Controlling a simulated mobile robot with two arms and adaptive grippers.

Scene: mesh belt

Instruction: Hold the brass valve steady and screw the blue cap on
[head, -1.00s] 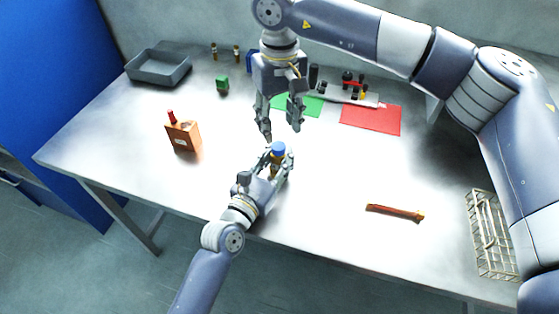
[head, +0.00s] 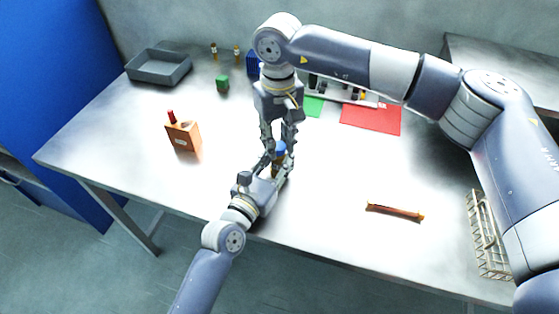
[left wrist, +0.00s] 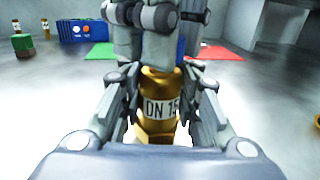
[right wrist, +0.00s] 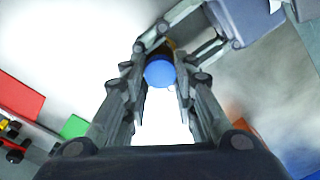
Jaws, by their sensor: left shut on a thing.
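The brass valve (left wrist: 157,92) stands upright and shows a "DN 15" label in the left wrist view. My left gripper (head: 278,163) is shut on the valve from both sides, near the table's front edge. The blue cap (right wrist: 160,73) sits on top of the valve; how far it is threaded cannot be seen. In the head view the cap (head: 280,147) is partly covered by the fingers. My right gripper (head: 279,141) points straight down over the valve. Its fingers are apart, one on each side of the cap; the right wrist view shows the cap between the tips.
An orange box with a red-topped item (head: 184,134) stands at left. A red mat (head: 371,118), a brown bar (head: 394,211) and a wire basket (head: 489,235) are at right.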

